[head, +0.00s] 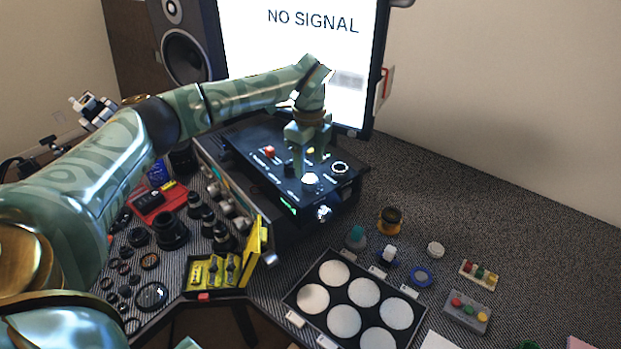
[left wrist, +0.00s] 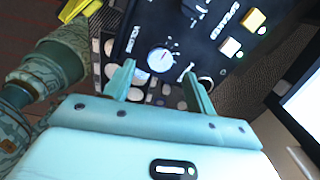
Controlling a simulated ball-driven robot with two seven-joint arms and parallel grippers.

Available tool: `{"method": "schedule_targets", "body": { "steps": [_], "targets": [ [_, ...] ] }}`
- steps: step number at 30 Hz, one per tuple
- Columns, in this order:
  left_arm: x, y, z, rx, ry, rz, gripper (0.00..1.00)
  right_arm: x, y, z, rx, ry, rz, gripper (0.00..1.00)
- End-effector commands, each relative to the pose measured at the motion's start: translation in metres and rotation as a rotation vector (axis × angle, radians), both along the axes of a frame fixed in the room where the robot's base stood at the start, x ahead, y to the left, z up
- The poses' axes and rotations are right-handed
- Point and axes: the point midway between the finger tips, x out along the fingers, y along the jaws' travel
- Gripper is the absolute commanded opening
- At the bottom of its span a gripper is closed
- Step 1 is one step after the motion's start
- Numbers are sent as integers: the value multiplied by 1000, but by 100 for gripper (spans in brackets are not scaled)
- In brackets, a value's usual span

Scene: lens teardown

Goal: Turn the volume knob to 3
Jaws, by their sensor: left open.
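The volume knob (left wrist: 160,60) is a round white dial with tick marks around it on a black control box. In the head view the white knob (head: 310,181) sits near the front of the box's sloped top (head: 262,172). My left gripper (head: 309,168) is over the box, pointing down at the knob. In the left wrist view my left gripper (left wrist: 159,73) is open, one finger on each side of the knob, with gaps showing. I cannot tell the number the knob points to. My right gripper is not in view.
The box also carries a red button (head: 269,151) and a ringed round socket (head: 340,168). A monitor (head: 290,50) stands behind it. A yellow case (head: 215,270), lens parts and a tray of white discs (head: 345,320) lie in front.

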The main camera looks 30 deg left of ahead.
Motion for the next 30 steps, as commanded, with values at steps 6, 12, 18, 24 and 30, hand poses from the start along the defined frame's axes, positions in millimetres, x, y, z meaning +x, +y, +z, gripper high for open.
{"method": "schedule_targets", "body": {
  "steps": [6,12,18,24,30],
  "targets": [
    [0,0,-39,0,1,0,56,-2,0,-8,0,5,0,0],
    [0,0,-49,0,-2,-1,56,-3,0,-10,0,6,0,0],
    [0,0,-49,-1,-2,-2,56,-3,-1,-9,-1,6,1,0],
    [0,0,-49,-1,-2,-2,11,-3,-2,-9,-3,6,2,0],
    [0,0,-48,-1,-2,-6,11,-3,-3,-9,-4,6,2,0]
  ]
}}
